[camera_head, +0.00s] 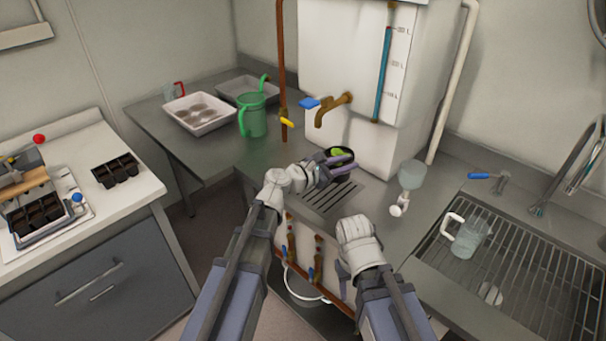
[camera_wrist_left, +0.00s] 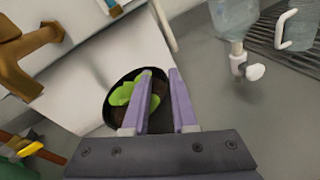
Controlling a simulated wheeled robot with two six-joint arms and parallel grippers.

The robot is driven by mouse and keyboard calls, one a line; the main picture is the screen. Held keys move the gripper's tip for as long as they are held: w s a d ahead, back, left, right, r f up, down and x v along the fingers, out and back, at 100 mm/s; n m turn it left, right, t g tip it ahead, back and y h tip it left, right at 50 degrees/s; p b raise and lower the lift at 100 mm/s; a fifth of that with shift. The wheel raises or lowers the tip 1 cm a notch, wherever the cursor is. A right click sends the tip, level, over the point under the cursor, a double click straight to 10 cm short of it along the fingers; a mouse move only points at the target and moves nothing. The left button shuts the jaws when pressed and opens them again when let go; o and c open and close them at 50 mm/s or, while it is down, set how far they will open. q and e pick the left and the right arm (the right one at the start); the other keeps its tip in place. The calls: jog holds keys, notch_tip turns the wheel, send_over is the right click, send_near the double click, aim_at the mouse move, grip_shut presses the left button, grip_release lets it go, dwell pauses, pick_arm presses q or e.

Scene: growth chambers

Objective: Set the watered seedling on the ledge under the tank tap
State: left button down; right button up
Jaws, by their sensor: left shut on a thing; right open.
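The seedling is a dark round pot with green leaves (camera_head: 338,152). My left gripper (camera_head: 340,165) is shut on it, with its purple fingers across the pot. In the left wrist view the pot (camera_wrist_left: 116,112) sits between the fingers (camera_wrist_left: 160,105). The brown tank tap (camera_head: 331,109), with a blue handle, is above and slightly left of the pot. The slotted ledge (camera_head: 328,198) lies just in front of the tank. Whether the pot touches it I cannot tell. My right gripper (camera_head: 355,232) is lower, in front of the counter, empty; its fingertips are hidden.
The white tank (camera_head: 345,60) stands behind the pot. A clear bottle with a white valve (camera_head: 409,180) stands close to the right. A green watering can (camera_head: 252,115) is at left. A clear jug (camera_head: 467,238) stands on the sink rack (camera_head: 530,275).

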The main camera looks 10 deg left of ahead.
aim_at(338, 166)
pick_arm(q)
jog(key=a+r+m+g+p, duration=0.1)
jog(key=s+a+r+g+h+p, duration=0.1)
jog(key=p, duration=0.1)
jog(key=shift+s+a+r+m+g, duration=0.1)
jog(key=shift+s+r+m+g, duration=0.05)
jog(key=shift+r+m+g, duration=0.2)
jog(key=shift+m+g, duration=0.25)
jog(key=shift+g, duration=0.1)
jog(key=f+b, duration=0.6)
jog(key=f, duration=0.1)
jog(key=f+b, duration=0.3)
jog(key=shift+s+a+f+b, duration=0.15)
jog(key=shift+s+f+b, duration=0.2)
jog(key=shift+r, duration=0.15)
jog(key=c, duration=0.7)
grip_release()
